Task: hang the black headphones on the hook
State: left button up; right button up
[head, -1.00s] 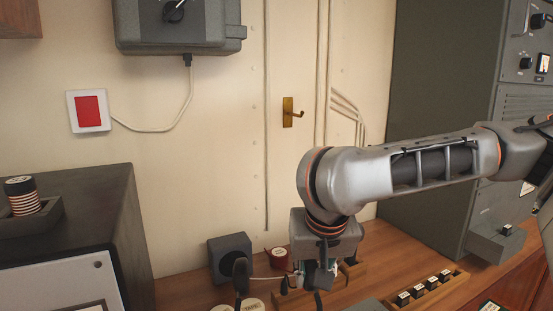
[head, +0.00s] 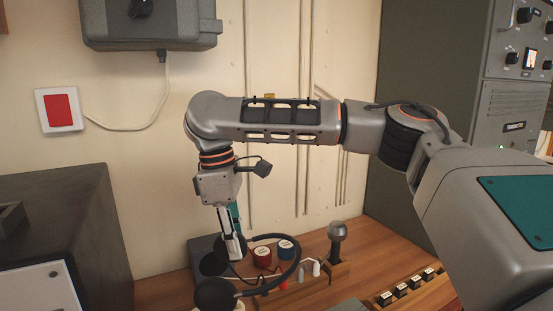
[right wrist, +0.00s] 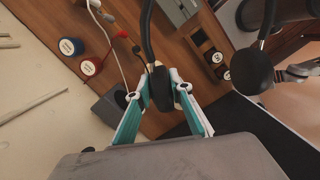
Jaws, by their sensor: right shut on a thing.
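The black headphones (head: 297,262) are by the desk's back edge. In the head view their band curves right from my right gripper (head: 233,252), and one round cup (head: 215,294) shows at lower left. In the right wrist view one cup (right wrist: 160,88) sits between the teal-backed fingers of my right gripper (right wrist: 161,92), which is shut on it. The other cup (right wrist: 252,70) hangs free to the right. I cannot tell how far they are off the desk. The brass hook (head: 269,96) on the wall is mostly hidden behind my right forearm; only its top shows. My left gripper is out of view.
A dark box (head: 203,248), a red roll (head: 262,256) and a blue roll (head: 286,249) stand behind the headphones. A grey-headed knob (head: 337,232) is to the right, with a wooden rack (head: 405,290) nearer. A dark cabinet (head: 70,220) stands left.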

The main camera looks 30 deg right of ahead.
jog(key=w+d+r+n+t+y, duration=0.1)
jog(key=w+d+r+n+t, duration=0.2)
jog(key=n, duration=0.5)
jog(key=w+d+r+n+t+y, duration=0.1)
jog(key=w+d+r+n+t, duration=0.3)
jog(key=d+n+t, duration=0.3)
jog(key=w+d+r+n+t+y+p, duration=0.1)
jog(key=d+r+n+t, duration=0.4)
jog(key=n, duration=0.6)
jog(key=w+d+t+y, duration=0.1)
jog(key=w, duration=0.1)
jog(key=shift+w+r+t, duration=0.25)
jog(key=shift+w+t, duration=0.05)
jog(key=x, duration=0.4)
jog(key=shift+w+d, duration=0.2)
jog(key=shift+d, duration=0.15)
jog(key=shift+w+r+n, duration=0.2)
jog(key=shift+w+n, duration=0.1)
jog(key=shift+w+f, duration=0.1)
jog(key=shift+w, duration=0.45)
dwell(0.7)
